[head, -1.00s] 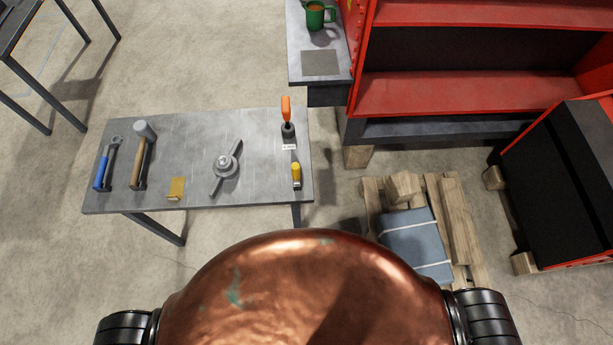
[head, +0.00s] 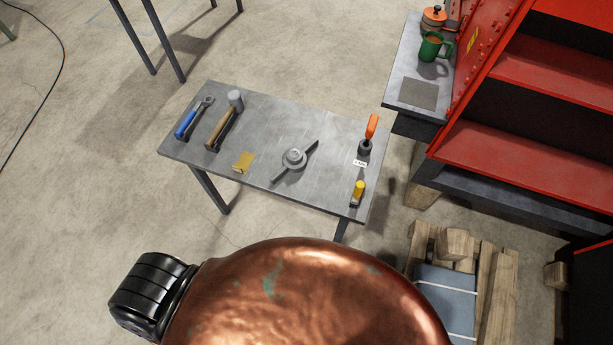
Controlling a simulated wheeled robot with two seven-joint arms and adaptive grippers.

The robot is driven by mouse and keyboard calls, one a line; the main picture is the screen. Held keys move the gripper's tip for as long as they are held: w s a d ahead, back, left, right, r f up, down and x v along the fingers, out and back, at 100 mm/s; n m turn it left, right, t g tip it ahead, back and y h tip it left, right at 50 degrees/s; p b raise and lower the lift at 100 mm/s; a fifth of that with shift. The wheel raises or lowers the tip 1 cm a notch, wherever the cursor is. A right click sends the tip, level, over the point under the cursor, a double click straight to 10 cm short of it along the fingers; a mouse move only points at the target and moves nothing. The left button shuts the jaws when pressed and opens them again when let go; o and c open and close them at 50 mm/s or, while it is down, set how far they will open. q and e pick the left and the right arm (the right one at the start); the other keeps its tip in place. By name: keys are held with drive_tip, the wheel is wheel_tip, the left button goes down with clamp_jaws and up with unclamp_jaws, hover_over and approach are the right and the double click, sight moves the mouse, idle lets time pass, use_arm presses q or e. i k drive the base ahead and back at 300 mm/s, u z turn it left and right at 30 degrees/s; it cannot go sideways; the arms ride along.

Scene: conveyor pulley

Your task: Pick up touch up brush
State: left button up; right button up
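An orange-handled tool (head: 372,126) stands at the right end of the grey metal table (head: 258,113), with a dark round part (head: 364,148) at its lower end. It may be the touch up brush; its bristles cannot be made out. A small white label (head: 360,162) lies just in front of it. A short yellow-topped item (head: 358,193) is near the table's front right corner; I cannot tell exactly what it is. Neither of my grippers is in view.
On the table are a blue-handled wrench (head: 192,121), a mallet (head: 227,123), a yellow piece (head: 243,162) and a grey winged hub (head: 294,159). Red shelving and a wooden pallet (head: 497,288) stand right.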

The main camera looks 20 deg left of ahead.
sight(360, 185)
drive_tip(key=z, duration=2.35)
drive_tip(key=k, duration=1)
drive_tip(key=u, duration=0.7)
